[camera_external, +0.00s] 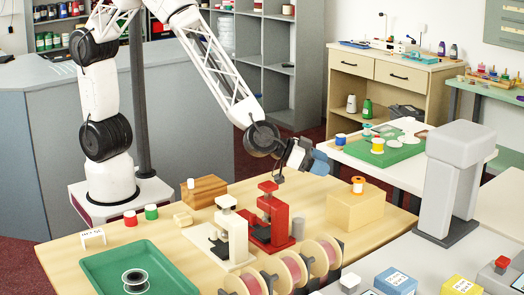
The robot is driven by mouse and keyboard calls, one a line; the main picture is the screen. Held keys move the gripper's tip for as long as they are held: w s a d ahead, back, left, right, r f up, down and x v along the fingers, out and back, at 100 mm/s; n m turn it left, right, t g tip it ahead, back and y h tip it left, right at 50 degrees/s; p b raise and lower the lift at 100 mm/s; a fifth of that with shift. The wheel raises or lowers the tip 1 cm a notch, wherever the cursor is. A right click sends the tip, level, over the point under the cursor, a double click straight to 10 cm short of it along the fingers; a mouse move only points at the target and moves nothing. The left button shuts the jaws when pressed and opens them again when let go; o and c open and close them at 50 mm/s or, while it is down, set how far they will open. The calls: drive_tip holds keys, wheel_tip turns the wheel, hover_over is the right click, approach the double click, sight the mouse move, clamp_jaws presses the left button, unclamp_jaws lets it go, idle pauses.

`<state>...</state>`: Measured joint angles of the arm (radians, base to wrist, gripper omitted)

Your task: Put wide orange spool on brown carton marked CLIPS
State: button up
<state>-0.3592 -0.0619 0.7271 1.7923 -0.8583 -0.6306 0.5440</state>
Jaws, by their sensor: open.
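An orange spool (357,184) sits upright on top of a plain tan box (354,211) at the right side of the wooden table. No CLIPS lettering can be read on the box's visible faces, so I cannot tell whether it is the brown carton. My gripper (281,177) is open, up and to the left of the orange spool and apart from it. It hangs just above and behind the red press-like device. Its fingers are small in the picture and I see nothing held between them.
A red device (269,216) and a white device (232,235) stand mid-table. Several reels (290,268) line the front. A green tray (175,262) holds a black-and-white spool (135,281). A brown block (204,190) lies near my base. A tall grey machine (452,175) stands at right.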

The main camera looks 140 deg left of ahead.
idle(0.8)
drive_tip(key=s+d+r+m+h, duration=0.25)
drive_tip(key=s+d+r, duration=0.2)
drive_tip(key=d, duration=0.45)
drive_tip(key=s+d+r+m+h, duration=0.2)
drive_tip(key=s+d+r+h, duration=0.25)
drive_tip(key=d, duration=0.45)
drive_tip(key=s+d+r+m+h, duration=0.2)
drive_tip(key=s+d+r+h, duration=0.15)
drive_tip(key=d+r, duration=0.4)
drive_tip(key=s+d+m+g, duration=0.1)
drive_tip(key=s+d+g, duration=0.1)
drive_tip(key=s, duration=0.8)
drive_tip(key=s+d+m+g, duration=0.1)
drive_tip(key=s+d, duration=0.4)
drive_tip(key=s, duration=0.5)
drive_tip(key=s+d+m+g, duration=0.1)
drive_tip(key=s+d+g, duration=0.2)
drive_tip(key=s, duration=0.7)
drive_tip(key=shift+s+d, duration=0.15)
drive_tip(key=shift+d, duration=0.1)
